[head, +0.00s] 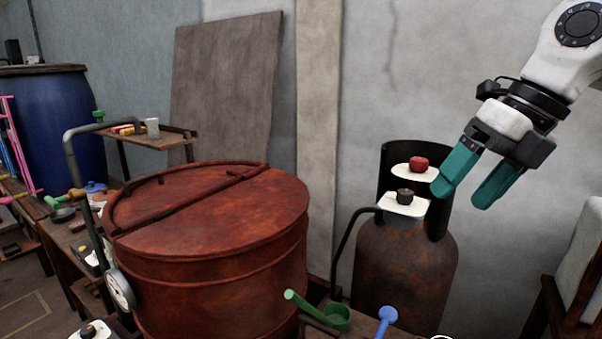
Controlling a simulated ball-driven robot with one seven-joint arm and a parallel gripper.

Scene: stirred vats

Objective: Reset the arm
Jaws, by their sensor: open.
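My gripper (463,188) hangs from the white and black arm at the upper right. Its two teal fingers point down and to the left, and they are apart with nothing between them. It is raised in front of the grey wall, and in the picture its left finger is close to a white plate with a red object (419,163). I cannot tell whether they touch.
A rusty red vat (209,233) with a lid fills the middle. A brown gas cylinder (403,273) stands right of it. A blue barrel (58,122) is at the far left. A green scoop (335,317) and a blue ladle (386,316) lie at the bottom.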

